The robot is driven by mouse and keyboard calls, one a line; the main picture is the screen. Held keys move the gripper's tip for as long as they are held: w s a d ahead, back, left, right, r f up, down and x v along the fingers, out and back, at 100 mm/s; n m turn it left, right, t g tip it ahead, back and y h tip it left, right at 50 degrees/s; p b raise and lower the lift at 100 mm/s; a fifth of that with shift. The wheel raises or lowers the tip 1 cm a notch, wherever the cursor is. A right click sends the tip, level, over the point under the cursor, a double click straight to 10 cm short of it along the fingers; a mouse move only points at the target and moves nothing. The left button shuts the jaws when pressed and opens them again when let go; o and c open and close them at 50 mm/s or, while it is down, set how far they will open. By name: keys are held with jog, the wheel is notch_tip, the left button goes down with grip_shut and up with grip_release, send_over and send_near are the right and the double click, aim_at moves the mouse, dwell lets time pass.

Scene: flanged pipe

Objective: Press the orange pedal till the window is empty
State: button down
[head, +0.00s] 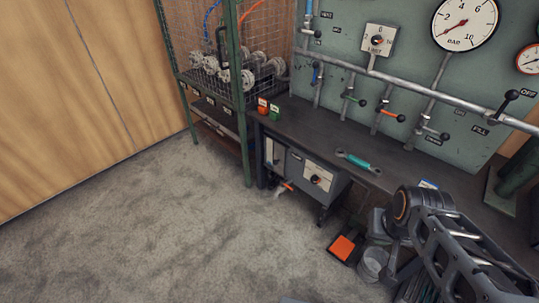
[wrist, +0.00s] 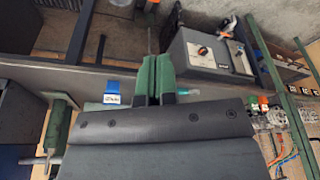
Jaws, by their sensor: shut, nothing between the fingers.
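The orange pedal (head: 343,248) is on the floor below the bench, in a dark frame, close to my arm in the head view. A grey box (head: 318,179) hangs under the bench, with a dial. A narrow pale panel (head: 274,153) at the box's left end may be the window; its contents are too small to tell. The box also shows in the wrist view (wrist: 193,72). My gripper (wrist: 152,82) has green fingers, shut and empty, in front of the bench edge in the wrist view. The pedal does not show there.
The dark bench (head: 310,135) carries a teal-handled tool (head: 357,161). Behind it, a green panel (head: 400,60) holds pipes, valves and gauges. A wire cage (head: 205,50) stands at the left. The carpet (head: 170,220) at left is clear.

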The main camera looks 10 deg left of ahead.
notch_tip(320, 180, down, 6)
jog(key=b, duration=0.4)
jog(key=shift+f+b, duration=0.15)
jog(key=shift+b, duration=0.15)
dwell(0.6)
notch_tip(320, 180, up, 13)
jog(key=p, duration=1.1)
jog(key=shift+p, duration=0.3)
